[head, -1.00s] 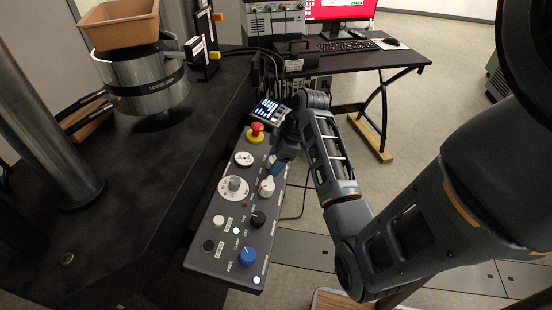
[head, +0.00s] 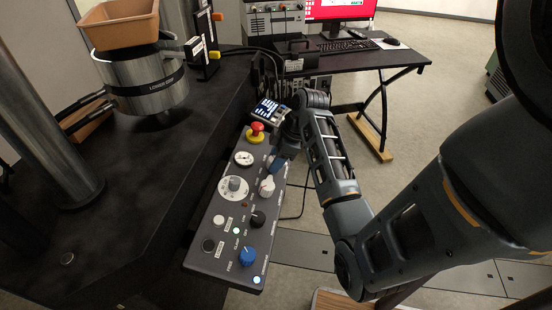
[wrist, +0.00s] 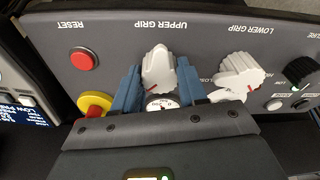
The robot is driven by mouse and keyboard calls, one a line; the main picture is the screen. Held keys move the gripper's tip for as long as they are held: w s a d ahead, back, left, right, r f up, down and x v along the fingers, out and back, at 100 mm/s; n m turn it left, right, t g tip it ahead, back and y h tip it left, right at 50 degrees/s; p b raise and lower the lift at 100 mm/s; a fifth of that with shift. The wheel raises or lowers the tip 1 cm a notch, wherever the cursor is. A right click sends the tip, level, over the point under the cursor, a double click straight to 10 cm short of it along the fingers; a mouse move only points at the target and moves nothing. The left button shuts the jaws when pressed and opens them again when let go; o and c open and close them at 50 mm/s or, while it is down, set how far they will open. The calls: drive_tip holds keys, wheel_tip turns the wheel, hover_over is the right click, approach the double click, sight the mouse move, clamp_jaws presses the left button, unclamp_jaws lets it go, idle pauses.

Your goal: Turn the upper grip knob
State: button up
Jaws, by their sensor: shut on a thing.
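The upper grip knob (wrist: 157,70) is a white ridged knob with a red mark, under the label UPPER GRIP, which reads upside down in the wrist view. My gripper (wrist: 158,78) has a blue finger on each side of this knob and is shut on it. In the head view my gripper (head: 277,164) is at the right edge of the control panel (head: 215,250) and hides the upper grip knob. The similar white lower grip knob (wrist: 238,76) is just right of my fingers in the wrist view; it also shows in the head view (head: 267,187).
A red mushroom button on a yellow base (head: 256,131) and a small gauge (head: 244,158) are close to my gripper. A red reset button (wrist: 83,60) is left of my fingers in the wrist view. A black knob (head: 258,218) and a blue knob (head: 248,256) are nearer the panel's front.

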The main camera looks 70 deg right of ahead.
drive_tip(key=n+p, duration=0.1)
drive_tip(key=n, duration=0.3)
drive_tip(key=shift+r, duration=0.1)
drive_tip(key=n+g, duration=0.1)
drive_tip(key=n, duration=0.3)
drive_tip(key=shift+n+y+p, duration=0.3)
drive_tip(key=shift+y, duration=0.1)
drive_tip(key=n, duration=0.4)
drive_tip(key=shift+w+n, duration=0.1)
drive_tip(key=shift+n, duration=0.2)
drive_tip(key=shift+n+g+p, duration=0.45)
drive_tip(key=shift+n+g, duration=0.05)
drive_tip(key=shift+n, duration=1.8)
drive_tip(key=o, duration=1.1)
drive_tip(key=shift+c, duration=0.2)
